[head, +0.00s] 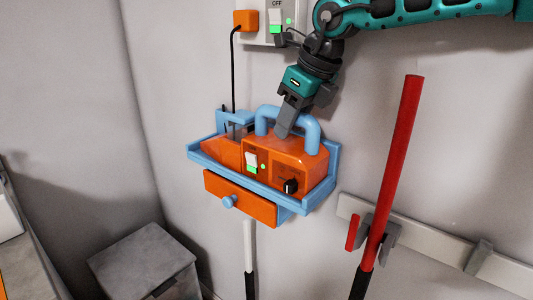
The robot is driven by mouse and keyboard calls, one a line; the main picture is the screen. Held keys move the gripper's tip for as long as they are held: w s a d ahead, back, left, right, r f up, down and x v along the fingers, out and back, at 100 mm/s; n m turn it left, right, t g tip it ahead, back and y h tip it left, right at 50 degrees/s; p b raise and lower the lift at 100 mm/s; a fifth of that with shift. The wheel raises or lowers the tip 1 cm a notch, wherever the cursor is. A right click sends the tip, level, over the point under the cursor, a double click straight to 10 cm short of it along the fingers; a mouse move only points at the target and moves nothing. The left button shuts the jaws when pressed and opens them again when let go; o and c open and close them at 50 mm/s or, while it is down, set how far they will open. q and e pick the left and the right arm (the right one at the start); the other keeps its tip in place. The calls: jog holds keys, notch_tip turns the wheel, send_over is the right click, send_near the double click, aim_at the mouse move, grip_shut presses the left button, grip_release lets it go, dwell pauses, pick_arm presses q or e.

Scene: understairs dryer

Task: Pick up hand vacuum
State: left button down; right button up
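The hand vacuum (297,161) appears to be the orange body with a blue loop handle (312,135), a white-and-green switch and a black knob. It sits in a blue wall tray (330,180). My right gripper (282,130) reaches down from the upper right. Its grey fingertips overlap the middle of the handle and end just above the orange body. I cannot tell whether they are around the handle or in front of it, or how far apart they are. My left gripper is not in view.
A small orange drawer (240,198) is under the tray. A black cord (233,80) hangs from an orange plug (245,20) at a wall socket. A red pole (398,150) stands in a wall rack (430,245) to the right. A grey box (145,260) is at lower left.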

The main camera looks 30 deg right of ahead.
grip_shut()
jog(key=shift+w+r, duration=0.1)
jog(key=shift+r, duration=0.05)
jog(key=shift+r, duration=0.15)
